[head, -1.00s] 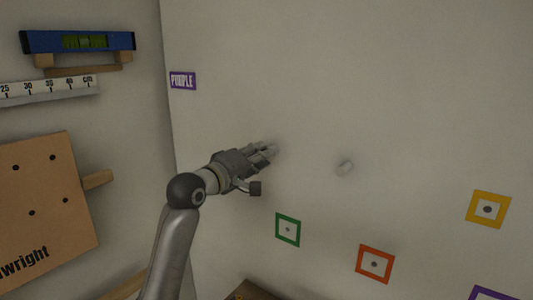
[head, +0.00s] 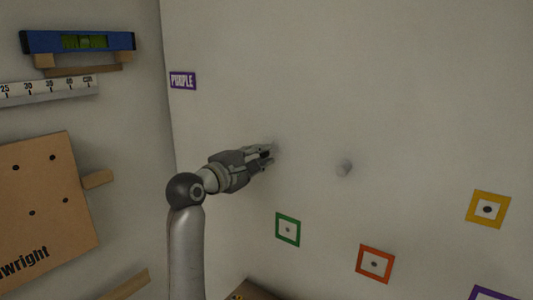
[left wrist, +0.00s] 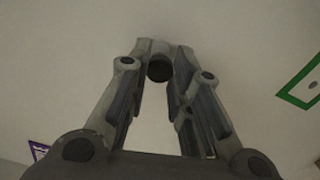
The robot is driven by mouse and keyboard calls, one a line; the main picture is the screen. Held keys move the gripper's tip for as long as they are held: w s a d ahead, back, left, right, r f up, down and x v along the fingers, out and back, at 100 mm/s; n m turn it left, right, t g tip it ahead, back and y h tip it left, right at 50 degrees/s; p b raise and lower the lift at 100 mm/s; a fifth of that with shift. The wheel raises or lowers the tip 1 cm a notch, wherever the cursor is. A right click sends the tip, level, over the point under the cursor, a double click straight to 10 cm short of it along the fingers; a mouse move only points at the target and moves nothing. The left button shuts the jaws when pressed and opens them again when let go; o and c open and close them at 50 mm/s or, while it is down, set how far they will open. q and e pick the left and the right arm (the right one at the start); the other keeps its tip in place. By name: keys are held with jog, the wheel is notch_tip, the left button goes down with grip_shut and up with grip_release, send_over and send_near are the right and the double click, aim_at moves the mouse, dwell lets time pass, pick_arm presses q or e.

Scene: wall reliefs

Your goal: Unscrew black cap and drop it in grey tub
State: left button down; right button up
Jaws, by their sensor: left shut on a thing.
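The black cap (left wrist: 159,69) shows in the left wrist view as a small dark round thing between my fingertips. My left gripper (head: 268,156) is shut on it, close to the pale wall. In the head view the fingers mostly hide the cap. I cannot tell whether it is still on its thread or loose. The grey tub is not in view. My right gripper is not in view.
Green (head: 288,230), orange (head: 375,264) and yellow (head: 488,209) framed squares sit lower. A purple label (head: 183,81) is up left. The left wall carries a blue level (head: 80,41) and a brown board (head: 40,205).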

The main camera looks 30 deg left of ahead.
pick_arm(q)
jog(key=c, duration=1.5)
grip_release()
jog(key=shift+c, duration=0.2)
